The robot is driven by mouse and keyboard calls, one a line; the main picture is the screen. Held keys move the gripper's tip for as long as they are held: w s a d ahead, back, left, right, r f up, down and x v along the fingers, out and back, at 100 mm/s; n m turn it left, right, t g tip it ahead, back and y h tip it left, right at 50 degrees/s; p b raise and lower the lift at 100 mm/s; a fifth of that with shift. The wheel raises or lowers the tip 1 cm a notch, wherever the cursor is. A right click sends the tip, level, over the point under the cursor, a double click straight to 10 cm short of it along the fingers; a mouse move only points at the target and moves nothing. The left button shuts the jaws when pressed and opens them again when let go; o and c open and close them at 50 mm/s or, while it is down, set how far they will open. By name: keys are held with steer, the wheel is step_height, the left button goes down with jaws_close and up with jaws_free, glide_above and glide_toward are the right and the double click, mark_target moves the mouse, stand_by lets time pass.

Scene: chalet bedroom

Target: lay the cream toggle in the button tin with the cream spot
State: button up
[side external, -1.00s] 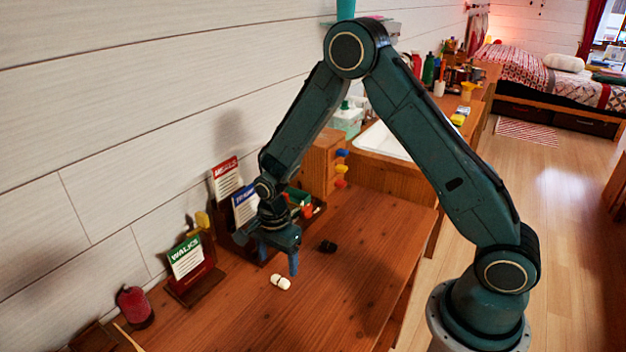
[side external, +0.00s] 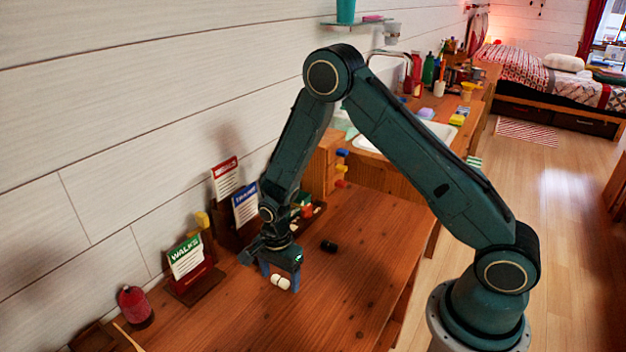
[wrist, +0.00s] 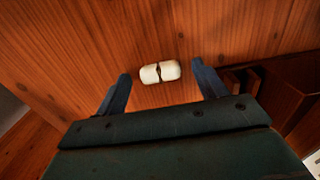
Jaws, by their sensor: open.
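The cream toggle (side external: 280,282) lies on the wooden desk under my gripper. In the wrist view the cream toggle (wrist: 150,74) has a dark band around its middle and lies crosswise. My gripper (wrist: 161,76) is open, its two fingers spread to the left and right of the toggle's ends. In the side view my gripper (side external: 281,275) points down over the toggle; whether the fingertips reach the desk I cannot tell. I cannot make out a button tin with a cream spot in either view.
A small black piece (side external: 329,246) lies on the desk to the right. Card holders, including a green "WALKS" card (side external: 186,256), stand along the wall. A small wooden drawer unit (side external: 325,165) has coloured knobs. The front desk is clear.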

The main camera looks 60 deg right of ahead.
mark_target(280, 279)
stand_by(0.4)
steer(key=c, duration=1.1)
step_height(280, 279, up, 20)
stand_by(0.4)
stand_by(0.4)
